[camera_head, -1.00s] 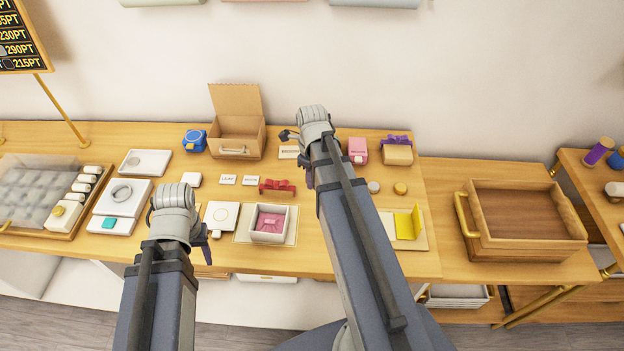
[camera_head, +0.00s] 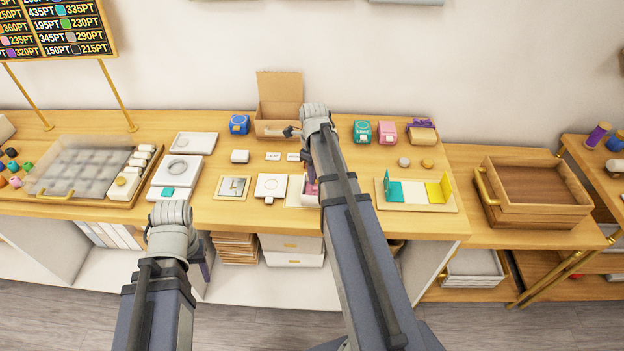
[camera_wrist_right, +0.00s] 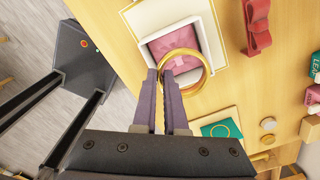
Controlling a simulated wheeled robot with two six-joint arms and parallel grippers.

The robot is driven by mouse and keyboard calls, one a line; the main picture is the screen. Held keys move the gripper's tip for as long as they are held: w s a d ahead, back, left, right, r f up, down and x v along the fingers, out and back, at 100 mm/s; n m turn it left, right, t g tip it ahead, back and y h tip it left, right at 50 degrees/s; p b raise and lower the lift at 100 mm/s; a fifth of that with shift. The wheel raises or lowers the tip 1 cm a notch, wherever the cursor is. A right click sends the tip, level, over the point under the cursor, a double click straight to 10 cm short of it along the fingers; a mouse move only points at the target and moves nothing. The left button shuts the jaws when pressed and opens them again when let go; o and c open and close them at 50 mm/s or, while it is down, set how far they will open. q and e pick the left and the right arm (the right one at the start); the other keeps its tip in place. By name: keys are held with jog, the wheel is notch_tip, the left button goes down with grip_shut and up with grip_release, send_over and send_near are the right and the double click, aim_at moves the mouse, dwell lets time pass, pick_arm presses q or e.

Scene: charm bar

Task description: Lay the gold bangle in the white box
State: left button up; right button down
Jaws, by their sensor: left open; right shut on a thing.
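My right gripper (camera_wrist_right: 168,78) is shut on the gold bangle (camera_wrist_right: 209,68), which hangs upright or tilted at its fingertips. In the right wrist view the bangle overlaps the near side of the white box (camera_wrist_right: 149,53); I cannot tell the height between them. The box is open, lined with pink, and sits on a cream mat. In the head view my right arm hides most of the white box (camera_head: 294,190) and the bangle; the right gripper (camera_head: 311,186) shows only partly. My left gripper (camera_head: 203,262) is open and empty, in front of the table's front edge.
A red bow (camera_wrist_right: 257,25) lies beside the mat in the wrist view. A white card (camera_head: 270,181) lies left of the box. A cardboard box (camera_head: 278,92) stands behind. A wooden tray (camera_head: 541,212) is at right.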

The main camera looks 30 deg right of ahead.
aim_at(314, 190)
jog(key=shift+d+f, duration=0.1)
jog(key=shift+d, duration=0.1)
jog(key=shift+a, duration=0.15)
notch_tip(314, 190, down, 7)
jog(key=b, duration=0.7)
jog(key=shift+f+b, duration=0.3)
jog(key=shift+b, duration=0.1)
dwell(2.5)
jog(key=c, duration=1.2)
grip_release()
jog(key=shift+c, duration=0.2)
jog(key=shift+r, duration=0.15)
jog(key=shift+r+p, duration=1.7)
jog(key=shift+p, duration=0.2)
